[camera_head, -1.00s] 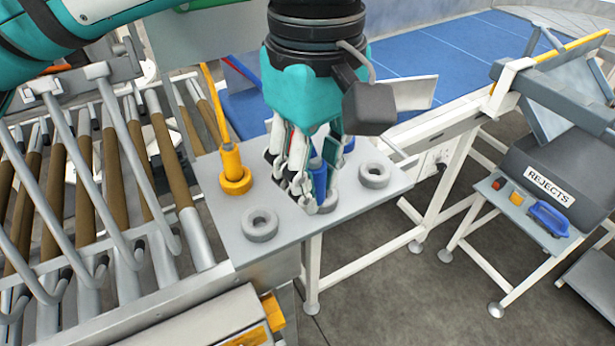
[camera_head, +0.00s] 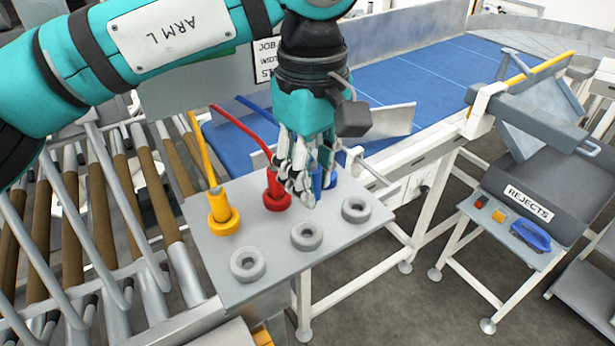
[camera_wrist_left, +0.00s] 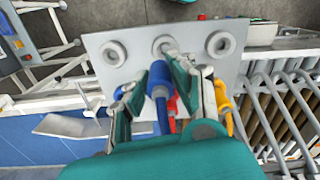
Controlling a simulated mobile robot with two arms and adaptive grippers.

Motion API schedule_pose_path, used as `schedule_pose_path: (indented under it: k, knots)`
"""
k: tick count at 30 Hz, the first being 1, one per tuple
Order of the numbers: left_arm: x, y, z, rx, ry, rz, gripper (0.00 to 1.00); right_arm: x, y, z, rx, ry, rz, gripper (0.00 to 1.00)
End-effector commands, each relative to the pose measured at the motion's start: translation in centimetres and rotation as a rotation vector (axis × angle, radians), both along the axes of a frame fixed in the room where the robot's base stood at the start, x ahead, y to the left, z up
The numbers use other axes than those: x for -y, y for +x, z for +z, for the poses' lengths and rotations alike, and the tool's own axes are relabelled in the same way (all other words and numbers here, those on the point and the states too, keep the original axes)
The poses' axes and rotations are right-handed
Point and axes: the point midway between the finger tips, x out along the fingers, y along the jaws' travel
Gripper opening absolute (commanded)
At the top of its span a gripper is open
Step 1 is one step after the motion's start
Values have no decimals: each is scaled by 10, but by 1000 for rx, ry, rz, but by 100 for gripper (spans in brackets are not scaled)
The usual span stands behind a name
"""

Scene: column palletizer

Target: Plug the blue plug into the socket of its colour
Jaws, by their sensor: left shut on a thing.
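My left gripper (camera_head: 306,188) is at the back right of the grey panel (camera_head: 270,245). It is shut on the blue plug (camera_head: 326,178), which stands roughly upright. In the left wrist view, the blue plug (camera_wrist_left: 160,78) shows between the fingers with its blue cable running down. My right gripper is not in view.
A yellow plug (camera_head: 219,203) and a red plug (camera_head: 273,182) stand in rings of their colours beside the gripper. Three empty grey rings, the middle one here (camera_head: 306,236), line the front. A roller conveyor (camera_head: 90,210) lies left, a rejects table (camera_head: 515,262) right.

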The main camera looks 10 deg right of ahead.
Motion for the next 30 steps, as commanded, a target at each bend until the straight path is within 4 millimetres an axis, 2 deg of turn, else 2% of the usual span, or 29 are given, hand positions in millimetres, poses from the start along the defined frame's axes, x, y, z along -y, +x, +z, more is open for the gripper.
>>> schedule_pose_path:
  k: [13,30]
  knots:
    - [15,28,1,0,1,1,0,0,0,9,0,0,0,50]
    - [33,64,0,0,1,1,0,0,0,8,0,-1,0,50]
